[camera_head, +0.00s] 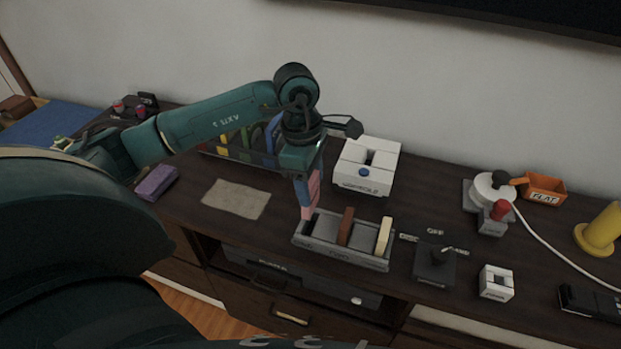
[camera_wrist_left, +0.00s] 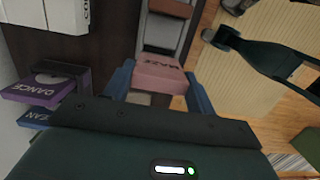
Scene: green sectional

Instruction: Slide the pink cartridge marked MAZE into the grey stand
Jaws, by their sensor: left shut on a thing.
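My left gripper (camera_head: 312,172) is shut on the pink cartridge (camera_head: 309,196) and holds it roughly upright, pointing down. In the left wrist view the cartridge (camera_wrist_left: 160,73) reads MAZE and sits between the blue fingers. The grey stand (camera_head: 326,257) is below on the cabinet top. A brown cartridge (camera_head: 346,227) stands near its middle and a cream one (camera_head: 384,236) at its right end. The pink cartridge's lower end is at the stand's left end; I cannot tell whether it is inside the slot. My right gripper is not in view.
A white console (camera_head: 367,166) is behind the stand, and a black joystick box (camera_head: 434,265) is to its right. A purple cartridge (camera_head: 157,182) and a beige cloth (camera_head: 236,198) lie to the left. A rack with several cartridges (camera_head: 232,152) is behind my left arm.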

